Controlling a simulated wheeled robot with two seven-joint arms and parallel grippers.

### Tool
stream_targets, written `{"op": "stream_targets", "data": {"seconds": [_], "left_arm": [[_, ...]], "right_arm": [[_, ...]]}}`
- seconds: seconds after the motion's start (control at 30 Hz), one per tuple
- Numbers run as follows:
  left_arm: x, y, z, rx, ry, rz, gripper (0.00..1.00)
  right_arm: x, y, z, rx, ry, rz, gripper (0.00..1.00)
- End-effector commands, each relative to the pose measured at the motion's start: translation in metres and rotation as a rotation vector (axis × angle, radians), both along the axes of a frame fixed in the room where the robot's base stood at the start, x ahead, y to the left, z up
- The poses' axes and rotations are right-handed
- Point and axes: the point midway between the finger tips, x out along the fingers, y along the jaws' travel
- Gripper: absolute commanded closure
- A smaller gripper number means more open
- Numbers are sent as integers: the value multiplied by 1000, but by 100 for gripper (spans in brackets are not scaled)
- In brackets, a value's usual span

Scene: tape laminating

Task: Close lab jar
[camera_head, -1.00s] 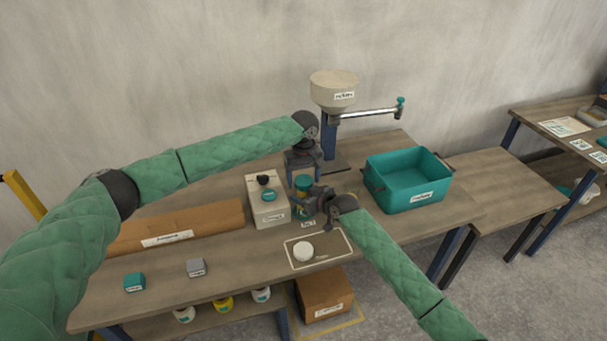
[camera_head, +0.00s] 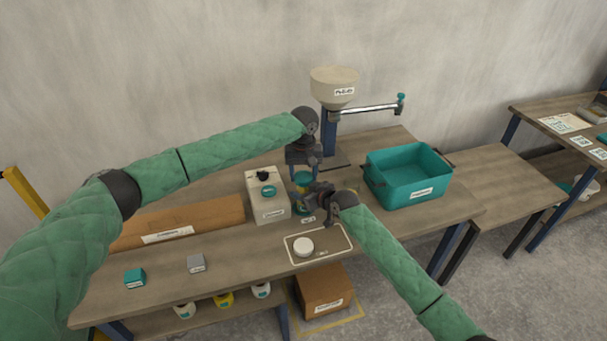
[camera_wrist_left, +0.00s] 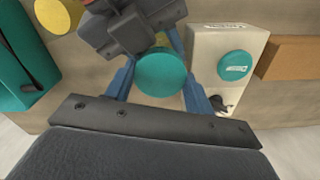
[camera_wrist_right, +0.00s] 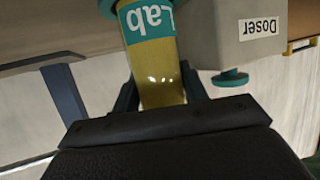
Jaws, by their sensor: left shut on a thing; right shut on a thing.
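The lab jar has a yellow body with a teal "Lab" label (camera_wrist_right: 150,25), seen in the right wrist view. My right gripper (camera_wrist_right: 160,98) is shut on the jar body from the side. The round teal lid (camera_wrist_left: 162,72) is between the blue fingers of my left gripper (camera_wrist_left: 160,84), which is shut on it from above. In the head view the left gripper (camera_head: 304,172) is directly above the right gripper (camera_head: 312,196), and the jar is mostly hidden. I cannot tell whether the lid is seated on the jar.
The white doser box (camera_head: 268,205) stands just left of the jar. A white round piece (camera_head: 303,247) lies on an outlined mat (camera_head: 330,242) in front. A teal bin (camera_head: 410,178) is to the right, and a funnel stand (camera_head: 329,125) behind. Small teal (camera_head: 135,278) and grey (camera_head: 196,263) blocks lie front left.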

Motion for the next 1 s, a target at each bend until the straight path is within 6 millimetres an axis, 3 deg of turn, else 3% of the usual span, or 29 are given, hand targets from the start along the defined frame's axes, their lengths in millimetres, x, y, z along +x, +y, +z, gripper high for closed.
{"op": "stream_targets", "data": {"seconds": [0.3, 0.33, 0.4, 0.43, 0.77, 1.0], "left_arm": [[1, 0, 0, 0, -1, -16, 74], [0, 0, 0, 0, -1, -16, 41], [0, 0, 0, 0, -1, -16, 27], [0, 0, 0, 0, 0, -16, 25], [0, 0, 2, -1, 0, -15, 25], [0, 0, 25, -1, -1, -15, 25]], "right_arm": [[0, 0, 0, 0, 0, 0, 100], [0, 0, 0, 0, 0, 0, 100], [0, 0, 0, 0, 0, 0, 100], [0, 0, 0, 0, 0, 0, 100], [0, 0, 0, 0, 0, 0, 100], [0, 0, 0, -1, 1, 0, 100]]}}
